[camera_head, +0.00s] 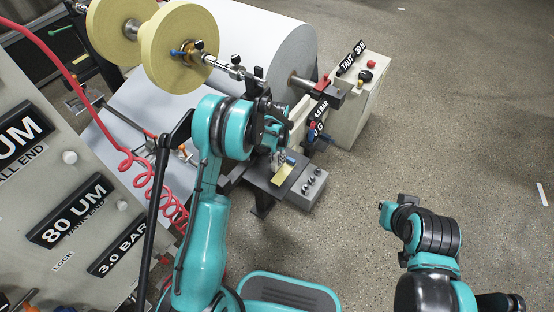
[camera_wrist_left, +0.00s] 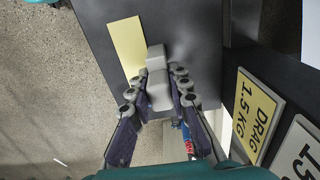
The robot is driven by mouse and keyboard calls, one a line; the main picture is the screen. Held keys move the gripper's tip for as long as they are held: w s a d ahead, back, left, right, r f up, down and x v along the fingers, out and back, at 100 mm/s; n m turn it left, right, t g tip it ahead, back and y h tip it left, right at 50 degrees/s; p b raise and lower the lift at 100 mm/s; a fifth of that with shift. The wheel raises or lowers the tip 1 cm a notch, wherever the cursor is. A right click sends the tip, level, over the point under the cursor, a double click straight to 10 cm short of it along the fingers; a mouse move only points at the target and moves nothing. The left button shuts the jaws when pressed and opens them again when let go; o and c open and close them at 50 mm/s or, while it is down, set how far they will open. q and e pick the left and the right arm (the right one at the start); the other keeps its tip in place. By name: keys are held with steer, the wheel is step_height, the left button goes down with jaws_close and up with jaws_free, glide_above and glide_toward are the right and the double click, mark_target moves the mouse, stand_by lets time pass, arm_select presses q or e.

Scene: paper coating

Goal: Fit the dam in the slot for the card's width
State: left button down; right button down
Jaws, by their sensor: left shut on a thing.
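My left gripper (camera_wrist_left: 161,88) is shut on a pale grey block (camera_wrist_left: 157,64), which I take to be the dam. The block is between the fingertips, over a dark grey plate (camera_wrist_left: 192,30). A yellow card (camera_wrist_left: 128,45) lies flat on that plate, just left of the block in the left wrist view. The card also shows in the head view (camera_head: 283,179), in front of my left wrist. In the head view my left arm hides most of the gripper and the block. I cannot make out a slot. My right arm stands at the right; its gripper does not show clearly.
A grey box with black knobs (camera_head: 306,187) adjoins the plate. A large white paper roll (camera_head: 255,45) and yellow reels (camera_head: 180,45) stand behind. A DRAG 1.5 KG sign (camera_wrist_left: 253,115) is close right of the gripper. A red coiled hose (camera_head: 150,165) hangs left. Open floor lies right.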

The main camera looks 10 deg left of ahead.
arm_select(q)
steer(key=c, duration=1.4)
jaws_free()
steer(key=shift+f, duration=0.1)
